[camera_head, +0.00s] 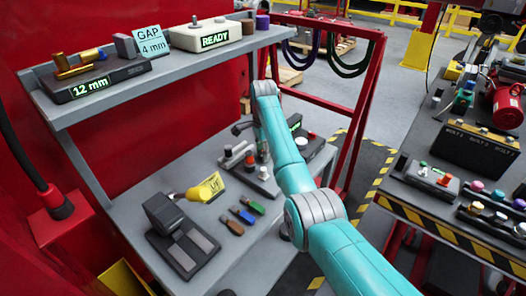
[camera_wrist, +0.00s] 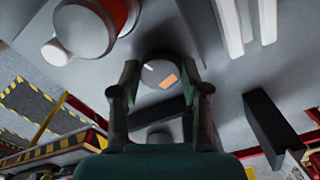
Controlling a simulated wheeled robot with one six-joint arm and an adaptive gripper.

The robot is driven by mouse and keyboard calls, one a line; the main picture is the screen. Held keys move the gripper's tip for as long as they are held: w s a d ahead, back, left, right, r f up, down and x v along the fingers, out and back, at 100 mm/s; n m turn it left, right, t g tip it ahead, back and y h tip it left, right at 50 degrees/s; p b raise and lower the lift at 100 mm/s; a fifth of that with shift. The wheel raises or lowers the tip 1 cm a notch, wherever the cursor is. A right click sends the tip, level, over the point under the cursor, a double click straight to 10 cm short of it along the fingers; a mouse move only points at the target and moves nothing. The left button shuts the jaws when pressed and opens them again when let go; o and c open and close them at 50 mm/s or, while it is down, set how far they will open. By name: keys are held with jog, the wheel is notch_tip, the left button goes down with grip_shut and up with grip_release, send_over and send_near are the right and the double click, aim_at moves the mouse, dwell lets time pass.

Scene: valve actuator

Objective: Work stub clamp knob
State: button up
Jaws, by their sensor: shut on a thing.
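A dark round knob (camera_wrist: 158,66) with one orange and one white mark shows in the wrist view, facing the camera. The two fingers of my gripper (camera_wrist: 162,80) stand on either side of it, and my gripper is shut on it. I cannot make out the knob there. Part of the fixture behind it is hidden by my arm.
In the wrist view a red and grey cylinder (camera_wrist: 88,28) is close at upper left. Pale bars (camera_wrist: 242,22) and a dark block (camera_wrist: 270,128) are to the right.

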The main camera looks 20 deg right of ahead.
jog(key=n, duration=2.7)
jog(key=shift+n, duration=1.9)
